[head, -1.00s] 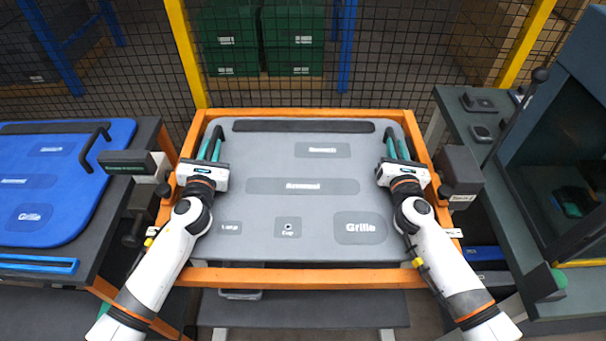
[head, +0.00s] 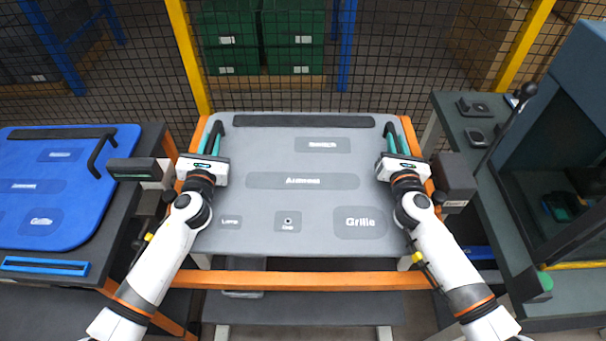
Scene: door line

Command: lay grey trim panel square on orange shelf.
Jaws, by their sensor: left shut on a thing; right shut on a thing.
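The grey trim panel (head: 275,208) lies face up across the orange shelf (head: 300,280), with labels such as "Grille" on it. My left gripper (head: 211,145) is shut on the black handle at its left edge. My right gripper (head: 397,145) is shut on the handle at its right edge. The panel looks about square to the frame. Its far edge covers the shelf's back bar. A gap shows between its near edge and the front bar. I cannot tell whether it touches the shelf.
A blue panel (head: 60,185) with a black handle lies on a dark table at the left. A dark bench (head: 478,155) and a blue-grey cabinet (head: 565,110) stand at the right. A mesh fence with yellow posts is behind, with green crates (head: 235,45) beyond it.

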